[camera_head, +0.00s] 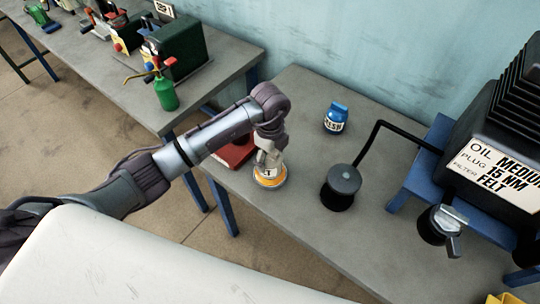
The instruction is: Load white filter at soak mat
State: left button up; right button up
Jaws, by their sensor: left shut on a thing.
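My left gripper (268,158) points down and is shut on a small orange-and-white canister (270,180) at the near-left edge of the grey bench. Part of its label and its top are hidden by the fingers. I cannot tell whether it rests on the bench or is slightly raised. A blue canister with a white lettered label (334,120) stands upright farther back. I see no plainly white filter. A red flat-looking object (234,152) lies behind my left wrist, partly hidden; I cannot tell whether it is the soak mat. My right gripper is not in view.
A black cylinder (341,190) with a bent black rod stands mid-bench. At right, a black finned machine (500,150) with an oil, plug and filter sign sits on a blue stand (412,180). A green oil can (165,92) stands on another bench (215,75) at left.

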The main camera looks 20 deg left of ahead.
pick_arm(q)
jog(key=shift+f+b, duration=0.35)
jog(key=shift+f, duration=0.15)
dwell(0.4)
dwell(1.0)
notch_tip(320, 180, up, 7)
jog(key=p, duration=0.6)
dwell(0.8)
